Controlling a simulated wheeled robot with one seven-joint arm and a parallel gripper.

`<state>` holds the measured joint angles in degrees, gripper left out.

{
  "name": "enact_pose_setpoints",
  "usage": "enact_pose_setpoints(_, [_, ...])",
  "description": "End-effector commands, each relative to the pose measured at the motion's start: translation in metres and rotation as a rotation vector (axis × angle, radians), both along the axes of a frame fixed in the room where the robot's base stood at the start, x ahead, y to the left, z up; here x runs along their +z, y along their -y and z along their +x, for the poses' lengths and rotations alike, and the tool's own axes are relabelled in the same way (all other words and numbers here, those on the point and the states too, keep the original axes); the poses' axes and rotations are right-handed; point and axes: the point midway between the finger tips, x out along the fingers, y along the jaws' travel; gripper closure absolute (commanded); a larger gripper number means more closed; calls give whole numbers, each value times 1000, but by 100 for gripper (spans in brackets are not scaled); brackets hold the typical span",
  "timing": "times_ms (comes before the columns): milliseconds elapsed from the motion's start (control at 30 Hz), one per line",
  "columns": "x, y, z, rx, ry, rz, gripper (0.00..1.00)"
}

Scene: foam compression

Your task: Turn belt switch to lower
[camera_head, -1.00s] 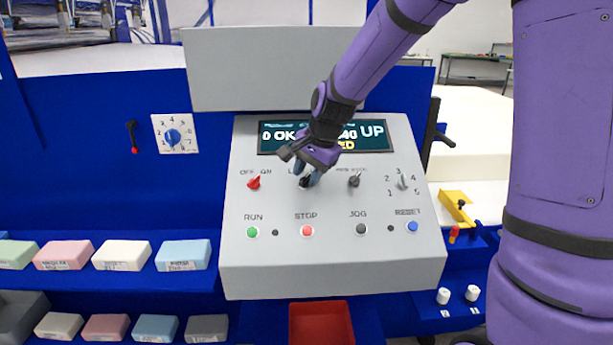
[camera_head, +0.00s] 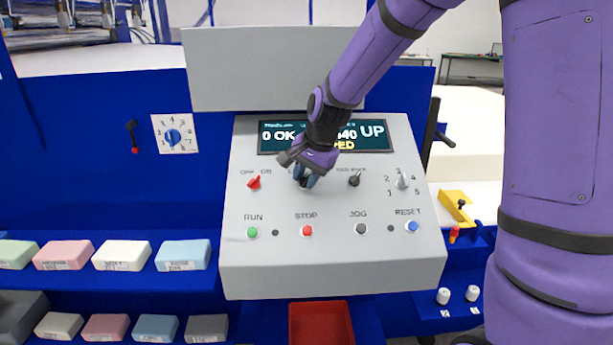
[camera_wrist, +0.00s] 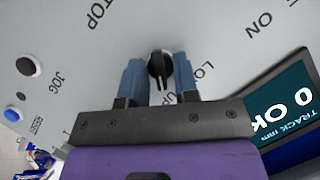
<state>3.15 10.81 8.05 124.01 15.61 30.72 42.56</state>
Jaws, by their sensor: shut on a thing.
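The belt switch is a black knob (camera_wrist: 159,66) on the sloped grey panel (camera_head: 330,270). In the wrist view, the label beside it reads "LOW..." and "UP", partly covered by my gripper. My gripper (camera_wrist: 159,78) has its two blue fingers on either side of the knob and is shut on it. In the head view, my gripper (camera_head: 306,177) comes down from the upper right and hides most of the knob. The display (camera_head: 370,136) shows "UP" at its right end.
A red OFF/ON switch (camera_head: 254,182) is close on the left and another black switch (camera_head: 354,180) on the right. A grey selector (camera_head: 402,181) is farther right. Below are a green RUN button (camera_head: 252,232) and a red STOP button (camera_head: 307,231).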

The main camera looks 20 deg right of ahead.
Motion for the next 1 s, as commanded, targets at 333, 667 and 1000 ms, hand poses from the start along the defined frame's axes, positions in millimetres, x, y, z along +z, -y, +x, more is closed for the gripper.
enact_pose_setpoints(333, [1, -2, 2, 221, -40, -128, 95])
enact_pose_setpoints(667, [1, -4, 3, 488, -89, -284, 95])
enact_pose_setpoints(1000, [1, -6, 3, 764, -143, -444, 95])
